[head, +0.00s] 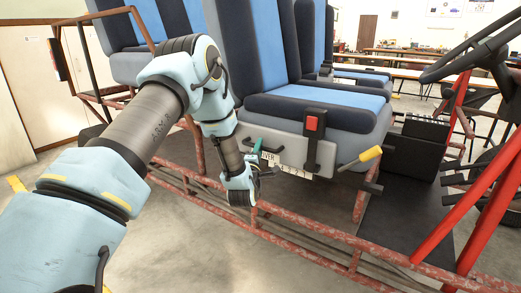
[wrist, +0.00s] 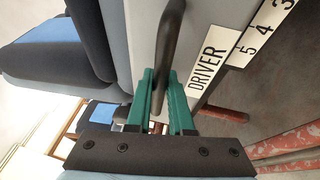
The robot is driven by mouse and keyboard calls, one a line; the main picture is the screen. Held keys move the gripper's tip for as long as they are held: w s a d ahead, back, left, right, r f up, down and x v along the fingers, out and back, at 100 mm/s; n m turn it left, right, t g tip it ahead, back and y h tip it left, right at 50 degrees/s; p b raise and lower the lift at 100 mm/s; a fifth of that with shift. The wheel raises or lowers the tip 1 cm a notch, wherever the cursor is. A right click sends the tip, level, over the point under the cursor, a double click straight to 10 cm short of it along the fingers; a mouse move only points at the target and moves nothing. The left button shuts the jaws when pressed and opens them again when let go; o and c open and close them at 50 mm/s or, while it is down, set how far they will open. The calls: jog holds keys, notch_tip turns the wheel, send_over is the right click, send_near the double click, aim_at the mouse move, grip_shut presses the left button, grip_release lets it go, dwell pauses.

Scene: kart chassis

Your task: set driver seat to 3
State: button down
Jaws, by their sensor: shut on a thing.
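The driver seat (head: 318,104) is blue and dark with a grey base, in the middle of the head view. A white strip marked DRIVER (wrist: 208,58) runs along its base side in the wrist view, with 5, 4 and 3 legible and more cut off by the frame edge. A dark curved handle (wrist: 171,32) stands beside the strip. My gripper (wrist: 160,88) has its green fingers shut on this handle at its lower end. In the head view my gripper (head: 257,150) is at the left end of the strip. No pointer against the numbers is clearly visible.
A yellow-tipped lever (head: 362,158) sticks out at the seat's front right, and a red-button buckle (head: 312,124) hangs on its side. A rusty red frame rail (head: 310,232) runs low in front of the seat. The steering wheel (head: 470,50) is at the right.

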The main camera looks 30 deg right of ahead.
aim_at(246, 141)
jog(key=w+a, duration=0.1)
jog(key=w+a+b, duration=0.1)
jog(key=w, duration=0.1)
jog(key=w+a, duration=0.1)
jog(key=w, duration=0.1)
jog(key=shift+w+f, duration=0.1)
jog(key=shift+w, duration=0.05)
jog(key=c, duration=0.8)
grip_release()
jog(key=shift+s, duration=0.2)
jog(key=shift+d, duration=0.1)
jog(key=b+v, duration=0.1)
jog(key=v, duration=0.9)
jog(key=shift+s+a, duration=0.2)
jog(key=shift+s, duration=0.15)
jog(key=shift+w, duration=0.1)
